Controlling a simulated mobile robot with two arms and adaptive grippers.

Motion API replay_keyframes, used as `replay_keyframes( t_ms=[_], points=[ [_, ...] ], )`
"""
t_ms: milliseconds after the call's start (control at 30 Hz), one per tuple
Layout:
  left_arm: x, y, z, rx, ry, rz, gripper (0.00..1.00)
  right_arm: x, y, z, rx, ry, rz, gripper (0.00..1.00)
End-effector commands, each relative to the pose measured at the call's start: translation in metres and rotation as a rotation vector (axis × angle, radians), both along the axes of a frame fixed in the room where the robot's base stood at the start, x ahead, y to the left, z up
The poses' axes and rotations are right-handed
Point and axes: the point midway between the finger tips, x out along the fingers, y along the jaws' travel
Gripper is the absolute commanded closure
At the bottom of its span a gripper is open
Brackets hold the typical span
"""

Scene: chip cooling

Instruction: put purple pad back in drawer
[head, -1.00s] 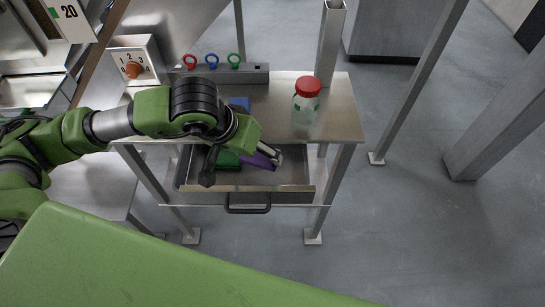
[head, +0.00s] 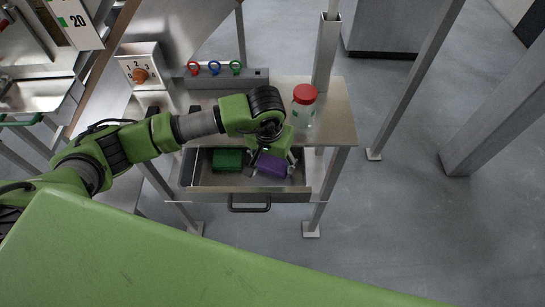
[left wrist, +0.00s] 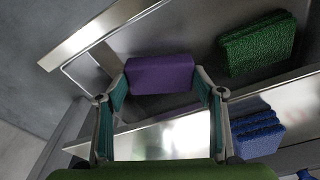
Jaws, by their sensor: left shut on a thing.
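The purple pad (head: 271,166) is in my left gripper (head: 273,160), over the right part of the open drawer (head: 215,182). In the left wrist view the purple pad (left wrist: 160,74) sits between the two fingertips (left wrist: 160,88), with the drawer floor behind it. I cannot tell whether its underside touches the floor. The drawer is pulled out under the metal table (head: 335,125). My right gripper is in neither view.
A green pad (head: 228,159) lies in the drawer's left part. A blue pad (left wrist: 256,131) lies outside the drawer, seen in the left wrist view. A red-lidded jar (head: 304,103) stands on the tabletop right of my arm. A knob box (head: 143,66) stands at left.

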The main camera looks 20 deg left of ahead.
Motion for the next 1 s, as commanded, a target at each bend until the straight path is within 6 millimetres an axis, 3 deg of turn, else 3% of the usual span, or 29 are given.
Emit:
replay_keyframes(
  t_ms=[467, 500, 567, 1000],
  points=[
    [-0.0007, 0.0009, -0.0123, 0.0, -0.001, 0.001, 0.55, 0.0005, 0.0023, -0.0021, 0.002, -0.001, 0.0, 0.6],
    [-0.0008, 0.0009, -0.0124, 0.0, -0.001, 0.0, 0.36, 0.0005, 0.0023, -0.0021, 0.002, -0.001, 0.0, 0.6],
    [-0.0009, 0.0009, -0.0112, 0.0, -0.001, 0.001, 0.21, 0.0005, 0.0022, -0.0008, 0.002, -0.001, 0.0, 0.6],
    [-0.0009, 0.0008, -0.0062, -0.001, -0.001, 0.001, 0.21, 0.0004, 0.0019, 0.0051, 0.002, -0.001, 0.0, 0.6]
  ],
)
